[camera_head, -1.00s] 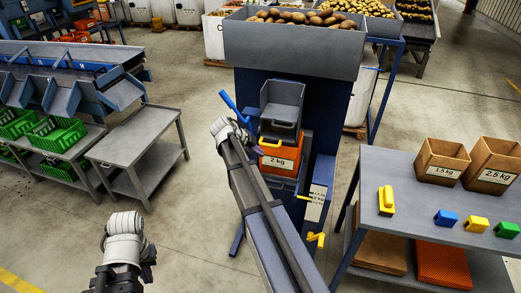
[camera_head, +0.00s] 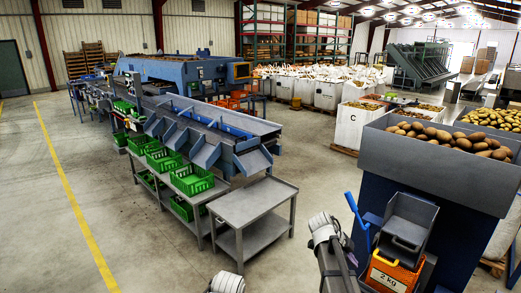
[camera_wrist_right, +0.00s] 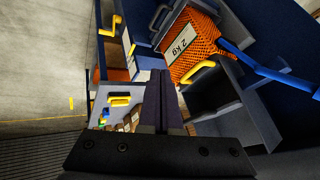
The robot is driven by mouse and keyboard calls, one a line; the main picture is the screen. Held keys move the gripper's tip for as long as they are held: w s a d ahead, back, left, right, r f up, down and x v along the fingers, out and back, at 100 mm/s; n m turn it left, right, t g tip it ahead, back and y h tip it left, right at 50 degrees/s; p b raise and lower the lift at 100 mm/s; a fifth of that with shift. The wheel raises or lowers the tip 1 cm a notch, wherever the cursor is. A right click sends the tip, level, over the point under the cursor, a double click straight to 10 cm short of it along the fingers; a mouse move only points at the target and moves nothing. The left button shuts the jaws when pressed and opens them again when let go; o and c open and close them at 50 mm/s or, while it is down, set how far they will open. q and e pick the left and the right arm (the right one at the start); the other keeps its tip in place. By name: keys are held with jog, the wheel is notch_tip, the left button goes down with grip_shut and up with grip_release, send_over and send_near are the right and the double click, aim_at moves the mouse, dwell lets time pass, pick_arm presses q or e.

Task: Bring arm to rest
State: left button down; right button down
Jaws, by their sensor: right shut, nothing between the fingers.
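My right arm rises from the bottom of the head view, and its light grey joint shows beside the blue weighing machine. In the right wrist view, my right gripper (camera_wrist_right: 162,98) has its dark fingers together with nothing between them.
A grey side table (camera_head: 253,200) stands left of the machine, beside a conveyor line with green crates (camera_head: 191,180). A big bin of potatoes (camera_head: 440,165) tops the machine. A blue lever (camera_head: 358,217) sticks up by my right arm. Open floor lies at left.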

jog(key=s+a+f+n+y+b, duration=0.1)
jog(key=s+a+f+n+y, duration=0.1)
jog(key=s+a+n, duration=0.5)
jog(key=s+a+f+n+y+b, duration=0.1)
jog(key=s+a+f+n+y, duration=0.1)
jog(key=s+a+n, duration=0.5)
jog(key=s+a+f+n+y+b, duration=0.1)
jog(key=s+a+n, duration=0.5)
jog(key=a+n, duration=0.7)
notch_tip(320, 180, down, 2)
jog(key=a+y, duration=0.1)
jog(key=a, duration=0.1)
jog(key=shift+s+a+f+g, duration=0.25)
jog(key=shift+s+a+g, duration=0.15)
